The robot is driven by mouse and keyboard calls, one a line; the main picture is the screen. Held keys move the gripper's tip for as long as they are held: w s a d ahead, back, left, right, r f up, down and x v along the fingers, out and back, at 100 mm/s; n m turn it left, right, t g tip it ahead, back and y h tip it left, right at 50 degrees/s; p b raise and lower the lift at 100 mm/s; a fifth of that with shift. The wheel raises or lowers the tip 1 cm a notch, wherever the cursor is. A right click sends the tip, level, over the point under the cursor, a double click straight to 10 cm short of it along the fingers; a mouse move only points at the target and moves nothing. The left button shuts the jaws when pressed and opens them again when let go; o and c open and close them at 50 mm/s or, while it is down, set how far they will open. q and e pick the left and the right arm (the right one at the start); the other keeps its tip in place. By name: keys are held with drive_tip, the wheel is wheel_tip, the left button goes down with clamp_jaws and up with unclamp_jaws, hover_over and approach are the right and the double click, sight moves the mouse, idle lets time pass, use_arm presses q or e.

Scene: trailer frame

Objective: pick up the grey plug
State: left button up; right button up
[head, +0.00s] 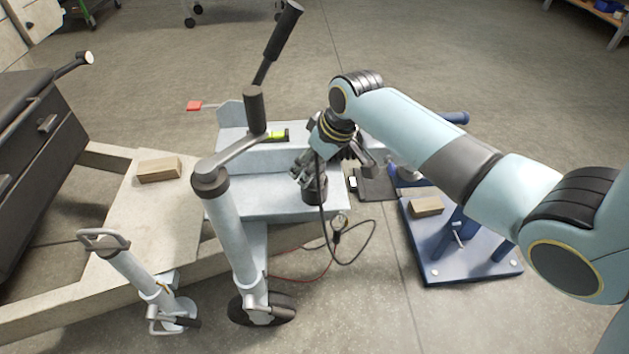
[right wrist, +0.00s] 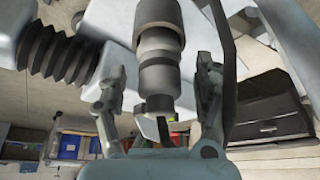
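A dark grey cylindrical plug (head: 315,190) shows just below my right gripper, above the light blue trailer frame (head: 275,206). In the right wrist view the plug (right wrist: 160,62) is a stepped grey cylinder between the two fingers. My right gripper (head: 305,172) is open around it; in the right wrist view (right wrist: 160,80) a gap shows on each side, with no clear contact. A black cable (head: 324,215) hangs beside the plug and loops below. Its exact joint with the plug is hidden by the gripper. My left gripper is not in view.
A crank-handled jack (head: 226,215) rises left of my gripper. A black ribbed bellows (right wrist: 62,52) is close by. A blue stand (head: 465,265) with a wooden block (head: 426,206) stands at the right. Another block (head: 158,169) lies on the left beam. A connector (head: 338,224) hangs on the cable loop.

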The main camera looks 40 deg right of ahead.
clamp_jaws()
idle(0.4)
